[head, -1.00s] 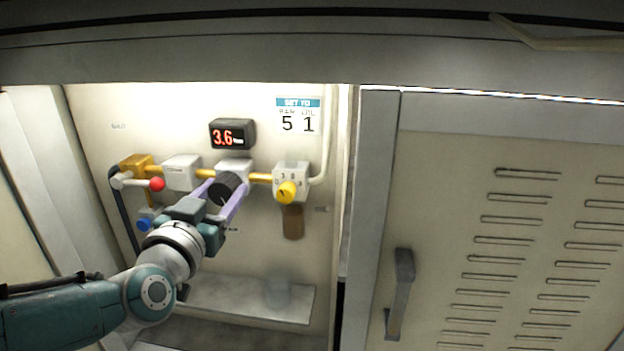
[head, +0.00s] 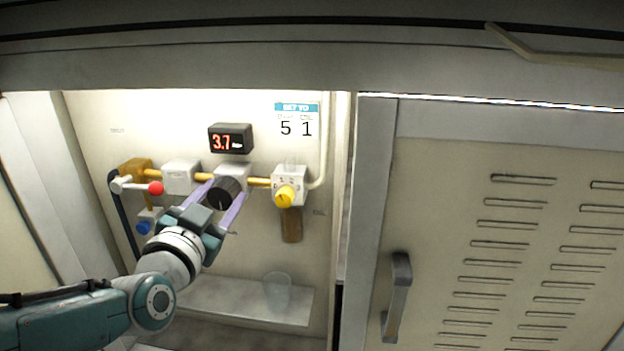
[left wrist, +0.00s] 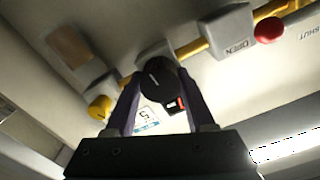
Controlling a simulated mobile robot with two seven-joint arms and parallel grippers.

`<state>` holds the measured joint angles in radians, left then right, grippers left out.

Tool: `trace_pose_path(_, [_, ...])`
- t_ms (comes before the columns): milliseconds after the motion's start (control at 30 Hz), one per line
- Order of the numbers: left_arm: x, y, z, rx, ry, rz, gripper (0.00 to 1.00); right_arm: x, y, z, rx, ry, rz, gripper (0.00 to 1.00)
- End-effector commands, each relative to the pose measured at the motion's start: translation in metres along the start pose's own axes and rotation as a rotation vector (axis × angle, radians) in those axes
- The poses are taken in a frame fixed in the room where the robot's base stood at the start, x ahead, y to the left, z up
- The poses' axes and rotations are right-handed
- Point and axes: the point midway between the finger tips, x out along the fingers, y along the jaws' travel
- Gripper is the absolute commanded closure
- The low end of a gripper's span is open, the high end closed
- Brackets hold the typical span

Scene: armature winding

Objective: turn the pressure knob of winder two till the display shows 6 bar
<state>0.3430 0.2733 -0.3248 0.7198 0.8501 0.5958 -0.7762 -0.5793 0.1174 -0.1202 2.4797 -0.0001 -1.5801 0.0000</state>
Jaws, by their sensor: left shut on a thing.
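The black pressure knob (head: 223,193) sits on the front of a white regulator block in the lit cabinet. My left gripper (head: 222,199) has its two purple fingers on either side of the knob and is shut on it. The left wrist view also shows the knob (left wrist: 156,78) between the fingers, with a pale mark on its face. The display (head: 230,139) above the knob reads 3.7 in red. It is partly seen in the left wrist view (left wrist: 174,107). My right gripper is not in view.
A label (head: 297,120) reads "SET TO" with 5 and 1. A yellow knob (head: 285,196) is right of the black one; a red-tipped lever (head: 155,188) and blue knob (head: 144,227) are left. A clear cup (head: 277,290) stands on the shelf below. A vented door (head: 470,240) is at right.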

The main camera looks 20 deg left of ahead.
Motion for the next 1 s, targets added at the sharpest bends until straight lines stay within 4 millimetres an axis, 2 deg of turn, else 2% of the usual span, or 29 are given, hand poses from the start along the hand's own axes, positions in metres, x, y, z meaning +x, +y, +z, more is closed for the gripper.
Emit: trace_pose_path(1000, [0.0, 0.0008, 0.0002, 0.944, -0.001, 0.0, 1.0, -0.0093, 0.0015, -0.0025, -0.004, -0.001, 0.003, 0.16])
